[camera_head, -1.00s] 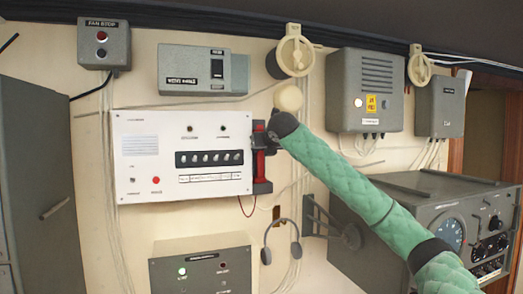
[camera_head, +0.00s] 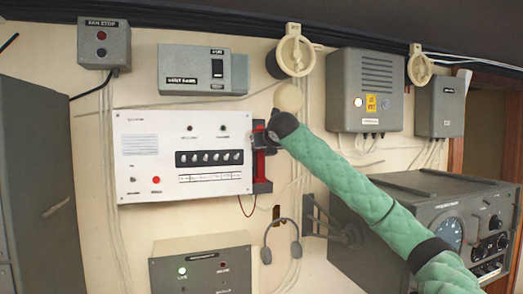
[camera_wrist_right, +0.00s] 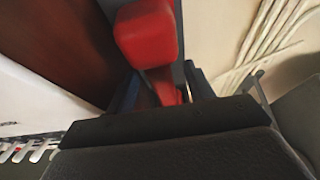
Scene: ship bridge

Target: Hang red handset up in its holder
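The red handset (camera_head: 259,155) stands upright at the right edge of the white panel, in line with its dark holder (camera_head: 262,187). Its cord hangs below. My right gripper (camera_head: 268,139) is at the handset's upper part, reaching in from the right. In the right wrist view, the red handset (camera_wrist_right: 147,36) has its block-shaped end near the camera and its narrower part runs between the fingers of my right gripper (camera_wrist_right: 163,82). The fingers are apart, with some space showing beside the handset. How fully the handset sits in the holder is partly hidden. My left gripper is not in view.
The white panel (camera_head: 150,160) with switches is just left of the handset. A headset (camera_head: 282,240) hangs below. A round cream fitting (camera_head: 289,97) is above my right wrist. A grey radio set (camera_head: 440,225) stands at the right, under my arm.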

